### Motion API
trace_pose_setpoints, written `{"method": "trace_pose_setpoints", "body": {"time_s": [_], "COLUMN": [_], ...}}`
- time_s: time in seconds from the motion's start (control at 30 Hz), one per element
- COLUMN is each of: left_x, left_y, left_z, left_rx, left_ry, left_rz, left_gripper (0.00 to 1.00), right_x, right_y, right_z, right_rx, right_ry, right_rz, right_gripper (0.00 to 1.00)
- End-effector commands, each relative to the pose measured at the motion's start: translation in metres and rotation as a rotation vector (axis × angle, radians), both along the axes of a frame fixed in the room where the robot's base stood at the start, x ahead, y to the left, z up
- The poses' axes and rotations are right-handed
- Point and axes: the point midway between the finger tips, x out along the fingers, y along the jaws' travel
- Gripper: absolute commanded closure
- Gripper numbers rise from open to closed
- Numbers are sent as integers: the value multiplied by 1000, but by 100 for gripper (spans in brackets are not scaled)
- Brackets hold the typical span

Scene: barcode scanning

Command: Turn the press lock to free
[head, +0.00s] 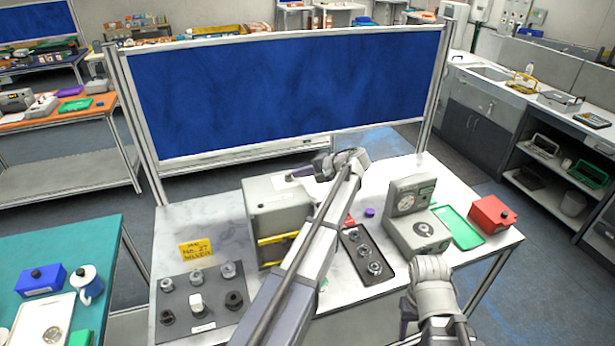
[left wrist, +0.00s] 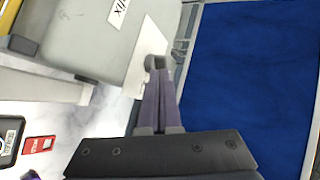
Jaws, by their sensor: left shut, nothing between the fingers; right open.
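The grey press box (head: 275,205) with a yellow-and-black striped front opening stands in the middle of the table. In the left wrist view its grey side (left wrist: 85,35) carries a white label and a white plate (left wrist: 148,55). A small grey knob (left wrist: 155,62), perhaps the lock, shows at this plate, right at my fingertips. My left gripper (head: 298,173) is shut and empty, reaching over the back right of the box; its purple fingers (left wrist: 158,75) hide part of the knob, and contact cannot be told. My right gripper (head: 408,308) is open, low at the table's front right.
A grey gauge device (head: 412,205), a green tray (head: 458,228) and a red box (head: 492,212) stand to the right. A black tray with metal parts (head: 368,255) lies right of my left arm. A board with several knobs (head: 200,300) is front left. A blue screen (head: 285,90) stands behind.

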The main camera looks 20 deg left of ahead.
Motion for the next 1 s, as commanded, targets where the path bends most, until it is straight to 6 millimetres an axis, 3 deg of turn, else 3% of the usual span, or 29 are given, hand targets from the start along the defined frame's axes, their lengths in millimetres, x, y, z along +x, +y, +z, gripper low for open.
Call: {"method": "trace_pose_setpoints", "body": {"time_s": [0.57, 1.0], "left_x": [1, 6], "left_y": [3, 12], "left_z": [0, 0], "left_rx": [0, 0], "left_ry": [0, 1], "left_rz": [8, 128], "left_gripper": [100, 100], "right_x": [0, 0], "right_y": [0, 0], "right_z": [0, 0], "right_rx": [0, 0], "right_ry": [0, 0], "right_rz": [0, 0], "right_gripper": [50, 50]}}
